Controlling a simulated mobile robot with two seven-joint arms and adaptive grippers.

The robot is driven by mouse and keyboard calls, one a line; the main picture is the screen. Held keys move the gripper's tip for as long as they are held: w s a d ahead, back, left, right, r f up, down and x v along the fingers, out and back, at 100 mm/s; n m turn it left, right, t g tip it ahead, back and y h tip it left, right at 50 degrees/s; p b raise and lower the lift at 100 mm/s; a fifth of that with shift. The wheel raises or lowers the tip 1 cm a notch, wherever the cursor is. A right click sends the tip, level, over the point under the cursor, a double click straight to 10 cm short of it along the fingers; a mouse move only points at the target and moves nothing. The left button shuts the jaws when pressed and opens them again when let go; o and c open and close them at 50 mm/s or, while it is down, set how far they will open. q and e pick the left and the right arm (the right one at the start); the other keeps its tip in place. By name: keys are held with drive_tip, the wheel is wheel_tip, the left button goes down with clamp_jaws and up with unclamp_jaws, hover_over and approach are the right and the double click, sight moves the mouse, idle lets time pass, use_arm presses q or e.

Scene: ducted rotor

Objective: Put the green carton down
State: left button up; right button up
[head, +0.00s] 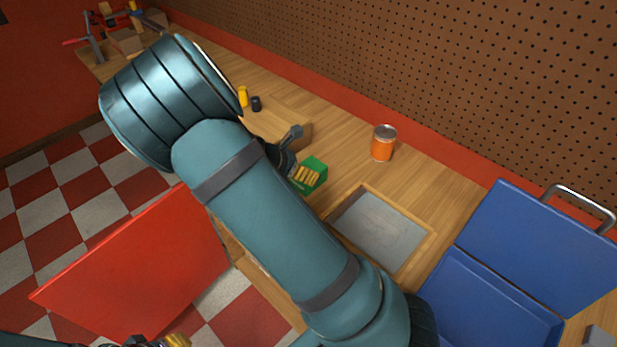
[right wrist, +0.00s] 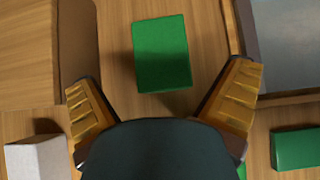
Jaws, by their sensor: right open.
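The green carton (head: 316,167) stands on the wooden bench, left of the grey-floored recess. In the right wrist view the carton (right wrist: 162,52) lies ahead of the gap between my right gripper's fingers. My right gripper (right wrist: 162,90) is open, with its yellow-padded fingers wide apart and clear of the carton's sides. In the head view the right gripper (head: 303,173) is at the carton, one yellow pad covering part of it, and my arm hides much around it. My left gripper (head: 168,342) shows only partly at the bottom edge.
The wood-framed recess (head: 380,230) is right of the carton. An orange can (head: 383,143) stands behind it. A blue case (head: 535,245) lies open at the right. Another green block (right wrist: 298,148) and a pale block (right wrist: 37,158) show in the right wrist view. A red panel (head: 140,265) is at left.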

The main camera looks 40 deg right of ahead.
sight(312, 163)
drive_tip(key=b+x, duration=0.1)
drive_tip(key=x, duration=0.4)
drive_tip(key=shift+d+f, duration=0.1)
drive_tip(key=c, duration=1.3)
